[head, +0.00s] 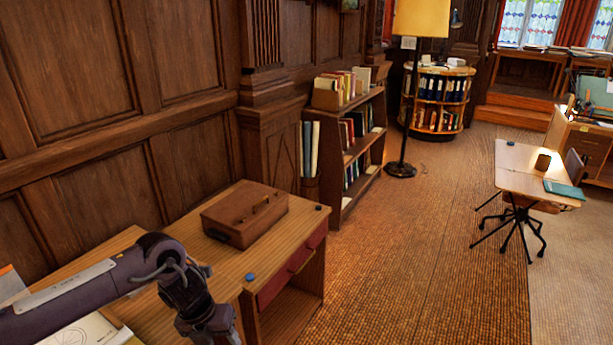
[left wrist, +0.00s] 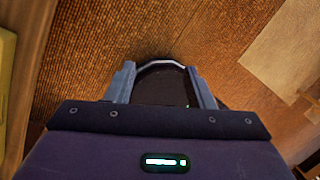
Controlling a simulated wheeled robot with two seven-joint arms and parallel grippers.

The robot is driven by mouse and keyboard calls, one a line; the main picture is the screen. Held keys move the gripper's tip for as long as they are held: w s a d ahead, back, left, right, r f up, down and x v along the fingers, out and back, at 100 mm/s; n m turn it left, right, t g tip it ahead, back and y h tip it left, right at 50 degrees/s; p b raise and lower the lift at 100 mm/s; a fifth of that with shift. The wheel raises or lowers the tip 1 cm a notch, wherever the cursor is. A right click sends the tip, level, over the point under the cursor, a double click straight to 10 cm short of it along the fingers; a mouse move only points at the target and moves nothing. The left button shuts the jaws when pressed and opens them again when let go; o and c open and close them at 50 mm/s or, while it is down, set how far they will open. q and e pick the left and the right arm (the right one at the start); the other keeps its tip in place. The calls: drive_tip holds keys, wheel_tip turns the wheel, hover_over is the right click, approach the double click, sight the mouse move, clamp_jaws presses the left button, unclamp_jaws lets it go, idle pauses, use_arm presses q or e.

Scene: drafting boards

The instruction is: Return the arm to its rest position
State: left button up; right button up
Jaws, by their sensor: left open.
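My left arm (head: 90,292) comes in from the lower left over the wooden desk and bends down at its end. My left gripper (head: 208,326) hangs by the desk's front edge, its fingertips cut off by the bottom of the head view. In the left wrist view the gripper (left wrist: 162,80) has its two fingers apart and holds nothing that I can see. A dark rounded shape with a pale rim shows between and beyond the fingers. Brown floor lies beneath. My right gripper is not in view.
The desk (head: 298,232) carries a brown wooden box (head: 243,213) and a blue round item (head: 250,277). A low bookshelf (head: 349,150) and a floor lamp (head: 404,130) stand behind. A small table (head: 522,165) stands right. Open floor (head: 420,250) lies between.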

use_arm(q)
drive_tip(key=w+d+f+n+t+h, duration=0.1)
drive_tip(key=d+f+n+h, duration=0.1)
drive_tip(key=d+f+n, duration=0.4)
drive_tip(key=w+d+f+n+t+h, duration=0.1)
drive_tip(key=d+f+n+t+h, duration=0.2)
drive_tip(key=f+n, duration=0.45)
drive_tip(key=s+f+n+y, duration=0.1)
drive_tip(key=s+f+n, duration=0.15)
drive_tip(key=f, duration=0.35)
drive_tip(key=s+f+n, duration=0.1)
drive_tip(key=f+n, duration=0.2)
drive_tip(key=f, duration=0.2)
drive_tip(key=s+a+f+n+y, duration=0.2)
drive_tip(key=s+a+f+n, duration=0.35)
drive_tip(key=s+f, duration=0.3)
drive_tip(key=s+a+f+n+g+y, duration=0.1)
drive_tip(key=s+a+f+n, duration=0.1)
drive_tip(key=s, duration=0.8)
drive_tip(key=s+a+f+n+g+y, duration=0.1)
drive_tip(key=s+a+f+n, duration=0.2)
drive_tip(key=s+f, duration=0.4)
drive_tip(key=s+a+f+n+g+y, duration=0.1)
drive_tip(key=s+f+n, duration=0.3)
drive_tip(key=s, duration=1.1)
drive_tip(key=shift+s+a+f+n+g+y+b, duration=0.15)
drive_tip(key=shift+a+f+n+g+y+b, duration=0.25)
drive_tip(key=shift+a+y, duration=0.3)
drive_tip(key=shift+a, duration=0.1)
